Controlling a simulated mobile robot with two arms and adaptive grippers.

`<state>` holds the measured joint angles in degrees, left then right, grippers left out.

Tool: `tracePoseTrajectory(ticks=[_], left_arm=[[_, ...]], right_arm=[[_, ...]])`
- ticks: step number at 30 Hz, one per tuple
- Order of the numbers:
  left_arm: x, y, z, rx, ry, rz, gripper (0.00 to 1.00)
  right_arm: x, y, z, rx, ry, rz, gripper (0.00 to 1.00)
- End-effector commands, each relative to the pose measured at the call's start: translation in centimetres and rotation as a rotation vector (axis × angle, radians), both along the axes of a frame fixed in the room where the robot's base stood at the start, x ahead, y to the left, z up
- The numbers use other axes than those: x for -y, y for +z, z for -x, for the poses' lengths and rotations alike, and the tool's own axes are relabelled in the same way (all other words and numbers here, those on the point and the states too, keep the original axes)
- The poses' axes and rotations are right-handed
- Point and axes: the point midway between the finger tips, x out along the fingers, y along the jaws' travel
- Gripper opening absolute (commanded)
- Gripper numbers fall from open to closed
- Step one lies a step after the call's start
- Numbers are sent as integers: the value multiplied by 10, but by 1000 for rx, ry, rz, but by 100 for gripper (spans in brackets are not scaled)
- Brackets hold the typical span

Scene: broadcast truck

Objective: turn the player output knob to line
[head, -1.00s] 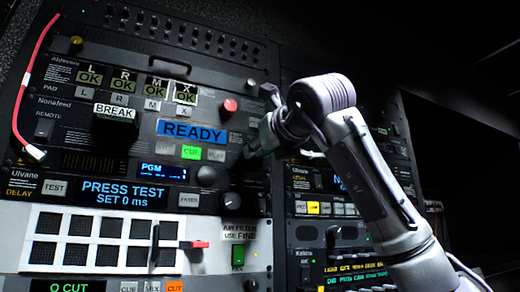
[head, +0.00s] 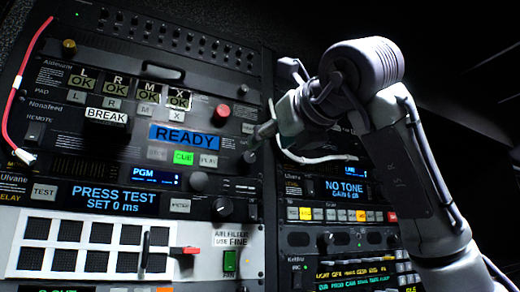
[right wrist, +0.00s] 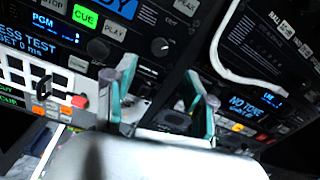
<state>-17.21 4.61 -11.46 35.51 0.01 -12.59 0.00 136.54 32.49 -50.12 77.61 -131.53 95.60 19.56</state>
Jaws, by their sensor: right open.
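The player is the black unit with the blue READY display (head: 185,137) and the CUE (head: 184,157) and PLAY buttons. A small dark round knob (head: 248,157) sits at its right end. My right gripper (head: 266,131) is just above and right of the knob in the head view. In the right wrist view the gripper (right wrist: 162,103) is open and empty, its greenish fingers spread, with the knob beyond them. My left gripper is not in view.
A white cable (head: 318,158) loops over the right rack near my arm. A red cable (head: 22,90) hangs at the left.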

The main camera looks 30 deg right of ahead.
Motion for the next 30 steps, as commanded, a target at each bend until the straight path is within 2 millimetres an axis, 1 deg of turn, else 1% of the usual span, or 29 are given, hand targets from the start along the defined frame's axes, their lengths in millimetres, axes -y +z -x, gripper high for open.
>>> tracePoseTrajectory(ticks=[1, 3, 6, 9, 26, 30], left_arm=[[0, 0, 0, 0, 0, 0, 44], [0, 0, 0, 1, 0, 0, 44], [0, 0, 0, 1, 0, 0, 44], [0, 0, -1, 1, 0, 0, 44], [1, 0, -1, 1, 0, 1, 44], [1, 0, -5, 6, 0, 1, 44]], right_arm=[[-1, 1, 9, 2, -1, 0, 55], [-2, 0, 18, 1, 1, 0, 55], [-3, 0, 26, 0, 1, 0, 55], [-3, 0, 29, -1, 0, 0, 55], [-3, 0, 29, -2, 1, 0, 55], [-3, 0, 29, -1, 1, 0, 55]])
